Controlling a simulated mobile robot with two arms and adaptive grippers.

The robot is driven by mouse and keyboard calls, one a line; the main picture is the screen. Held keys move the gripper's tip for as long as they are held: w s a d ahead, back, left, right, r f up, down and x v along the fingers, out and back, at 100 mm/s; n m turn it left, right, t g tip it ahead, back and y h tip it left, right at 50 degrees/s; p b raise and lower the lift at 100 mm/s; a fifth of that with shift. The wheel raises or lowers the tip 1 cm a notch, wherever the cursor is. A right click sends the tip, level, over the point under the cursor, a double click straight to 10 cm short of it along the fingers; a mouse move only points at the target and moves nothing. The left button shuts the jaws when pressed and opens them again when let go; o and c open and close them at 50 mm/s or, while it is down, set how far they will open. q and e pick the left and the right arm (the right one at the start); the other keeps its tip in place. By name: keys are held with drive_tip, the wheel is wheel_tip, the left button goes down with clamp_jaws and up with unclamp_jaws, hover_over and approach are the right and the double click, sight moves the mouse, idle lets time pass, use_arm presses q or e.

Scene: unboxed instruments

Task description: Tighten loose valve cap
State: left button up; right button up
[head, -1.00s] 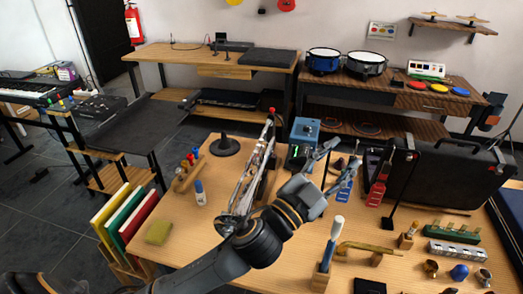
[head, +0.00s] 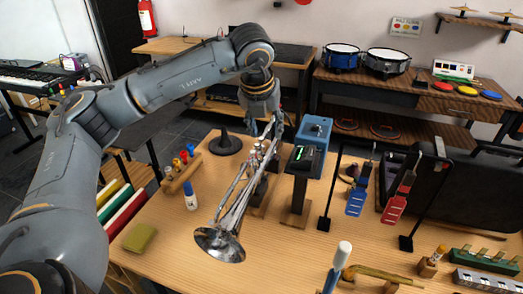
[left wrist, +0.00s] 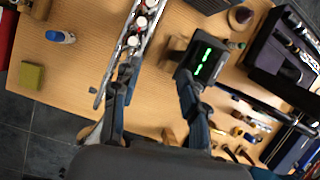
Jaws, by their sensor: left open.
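A silver trumpet (head: 234,208) rests on a stand on the wooden workbench, its bell toward the front. In the left wrist view the trumpet (left wrist: 117,58) runs down the upper middle, with several red and white valve tops (left wrist: 133,40) in a row. I cannot tell which cap is loose. My left gripper (head: 268,124) hangs pointing down at the trumpet's far end, close to the valves, partly overlapping it in view. In the left wrist view the gripper (left wrist: 156,95) has its fingers spread, one beside the trumpet, with bare bench between them. My right gripper is not in view.
A tuner with a green display (head: 302,158) stands just right of the trumpet, before a blue box (head: 315,131).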

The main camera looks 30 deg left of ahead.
sight(257, 153)
use_arm(q)
drive_tip(key=shift+n+y, duration=0.5)
drive_tip(key=shift+y, duration=0.1)
drive_tip(key=a+x, duration=0.1)
drive_tip(key=x, duration=0.3)
drive_tip(key=a+p+x, duration=0.1)
drive_tip(key=x, duration=0.3)
drive_tip(key=a+p+x, duration=0.1)
drive_tip(key=x, duration=0.4)
drive_tip(key=shift+r, duration=0.25)
drive_tip(key=shift+c, duration=0.2)
clamp_jaws()
